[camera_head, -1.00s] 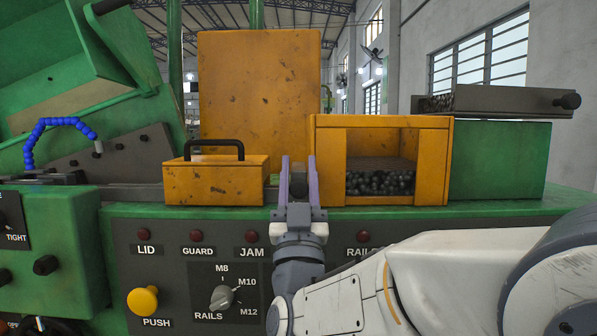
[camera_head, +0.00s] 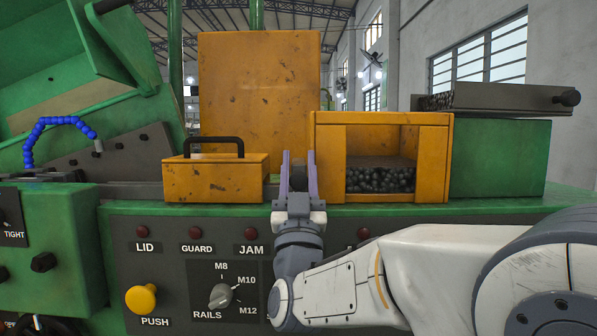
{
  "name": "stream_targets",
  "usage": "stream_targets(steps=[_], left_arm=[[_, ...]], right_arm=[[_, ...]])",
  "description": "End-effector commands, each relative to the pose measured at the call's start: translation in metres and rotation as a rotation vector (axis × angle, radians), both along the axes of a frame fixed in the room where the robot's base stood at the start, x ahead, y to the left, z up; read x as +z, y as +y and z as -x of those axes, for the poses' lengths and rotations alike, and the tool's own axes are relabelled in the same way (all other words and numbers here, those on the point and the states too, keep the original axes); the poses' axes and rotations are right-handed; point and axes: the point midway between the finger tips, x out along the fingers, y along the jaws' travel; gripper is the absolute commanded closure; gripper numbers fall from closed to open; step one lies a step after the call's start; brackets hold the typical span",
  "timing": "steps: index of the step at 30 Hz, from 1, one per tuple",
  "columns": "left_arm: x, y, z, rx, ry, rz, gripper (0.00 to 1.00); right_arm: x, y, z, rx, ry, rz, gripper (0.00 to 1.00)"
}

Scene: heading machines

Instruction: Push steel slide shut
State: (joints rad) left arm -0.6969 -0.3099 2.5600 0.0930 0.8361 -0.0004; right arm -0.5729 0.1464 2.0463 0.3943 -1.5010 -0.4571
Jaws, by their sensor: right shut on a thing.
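The steel slide (camera_head: 492,97) is a flat grey metal tray with a black knob at its right end. It lies on top of the green block at the right and sticks out past the block's right side. Several small metal pieces show in it. My right gripper (camera_head: 298,162) is in the middle, its two fingers upright and close around a small dark grey piece, whose shape is mostly hidden. It is in front of the gap between the yellow lidded box and the open yellow box, well left of the slide. My left gripper is not in view.
An open yellow box (camera_head: 382,122) holds dark round pieces. A yellow box with a black handle (camera_head: 216,181) stands to the left. My right arm crosses the lower right.

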Motion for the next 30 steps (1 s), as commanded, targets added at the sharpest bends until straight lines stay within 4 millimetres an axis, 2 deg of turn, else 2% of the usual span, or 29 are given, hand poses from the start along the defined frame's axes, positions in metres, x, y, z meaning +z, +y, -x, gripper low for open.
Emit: stream_targets(steps=[5,6,7,8,16,20,30], left_arm=[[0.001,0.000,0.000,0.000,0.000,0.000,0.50],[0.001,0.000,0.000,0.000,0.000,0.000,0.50],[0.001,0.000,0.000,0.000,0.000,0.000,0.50],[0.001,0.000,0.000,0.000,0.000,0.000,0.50],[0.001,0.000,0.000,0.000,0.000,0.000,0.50],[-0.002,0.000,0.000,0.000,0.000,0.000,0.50],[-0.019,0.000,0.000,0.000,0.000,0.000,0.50]], right_arm=[[-0.001,0.000,0.000,0.001,0.003,0.002,1.00],[-0.001,0.000,0.000,0.001,0.003,0.002,0.45],[-0.001,0.000,0.000,0.001,0.003,0.002,0.34],[-0.001,0.000,0.000,0.001,0.003,0.002,0.31],[0.000,0.000,0.000,0.001,0.002,0.001,0.31],[-0.007,0.000,0.006,0.001,0.002,0.001,0.31],[-0.053,0.001,0.050,0.004,0.005,0.002,0.31]])
